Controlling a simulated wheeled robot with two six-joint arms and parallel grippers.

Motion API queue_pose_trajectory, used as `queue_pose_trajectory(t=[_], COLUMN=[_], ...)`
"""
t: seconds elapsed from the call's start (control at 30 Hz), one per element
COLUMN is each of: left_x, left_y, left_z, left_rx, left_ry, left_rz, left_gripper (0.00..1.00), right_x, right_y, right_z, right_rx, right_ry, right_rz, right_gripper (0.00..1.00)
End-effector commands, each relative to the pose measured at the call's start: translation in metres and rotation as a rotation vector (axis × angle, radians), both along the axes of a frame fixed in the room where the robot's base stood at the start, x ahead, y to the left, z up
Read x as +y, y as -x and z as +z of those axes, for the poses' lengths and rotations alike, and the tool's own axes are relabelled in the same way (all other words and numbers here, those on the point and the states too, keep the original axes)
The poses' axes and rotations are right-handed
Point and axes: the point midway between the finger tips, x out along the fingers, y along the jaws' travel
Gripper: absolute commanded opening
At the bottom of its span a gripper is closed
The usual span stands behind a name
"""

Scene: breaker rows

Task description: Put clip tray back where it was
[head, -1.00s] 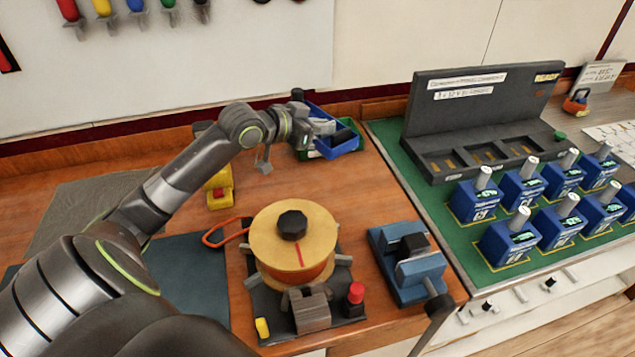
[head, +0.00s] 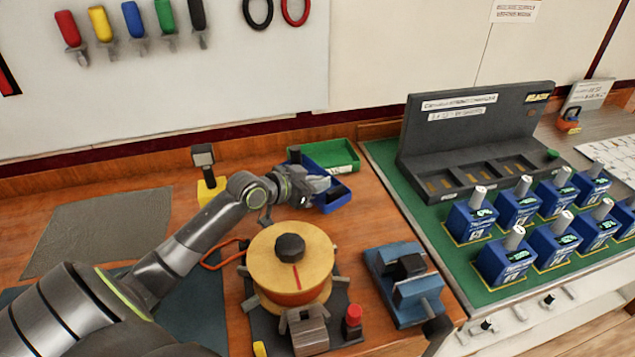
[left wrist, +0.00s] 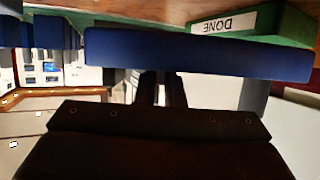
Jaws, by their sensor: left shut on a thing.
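The blue tray (head: 338,199), which I take to be the clip tray, is held by my left gripper (head: 318,185) near the back of the wooden bench. The gripper is shut on its near wall. In the left wrist view the blue wall (left wrist: 200,54) spans the frame in front of the fingers (left wrist: 160,88). I cannot tell whether the tray touches the bench, and its contents are too dark to make out. A green tray (head: 345,165) stands just behind it; its label reads DONE in the left wrist view (left wrist: 275,24). My right gripper is not in view.
A round wooden spool fixture (head: 310,255) stands in front of the tray, with a blue vise (head: 400,280) to its right. A yellow-based device (head: 208,190) is left of my gripper. Blue breakers (head: 505,262) stand on the green mat at right. A grey mat (head: 95,235) lies clear at left.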

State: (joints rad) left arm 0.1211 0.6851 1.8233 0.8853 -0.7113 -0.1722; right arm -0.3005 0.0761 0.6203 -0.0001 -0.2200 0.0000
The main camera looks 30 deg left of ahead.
Motion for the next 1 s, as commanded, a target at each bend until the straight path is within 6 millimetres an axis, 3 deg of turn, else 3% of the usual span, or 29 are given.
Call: queue_pose_trajectory(t=[0.47,0.5,0.63,1.0], left_x=[0.0,0.0,0.0,0.0], left_y=[0.0,0.0,0.0,0.0], left_z=[-0.01,-0.011,-0.011,-0.007], left_rx=[-0.003,0.0,0.0,0.0], left_ry=[0.0,0.0,0.0,-0.001], left_rz=[0.0,0.0,0.0,0.0], left_gripper=[0.0,0.12,0.29,0.3], right_x=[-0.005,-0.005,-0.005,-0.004], right_y=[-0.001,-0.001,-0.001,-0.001], right_z=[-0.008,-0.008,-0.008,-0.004], right_rx=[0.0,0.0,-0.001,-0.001], right_ry=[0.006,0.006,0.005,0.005], right_rz=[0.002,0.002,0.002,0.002], right_gripper=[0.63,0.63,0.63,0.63])
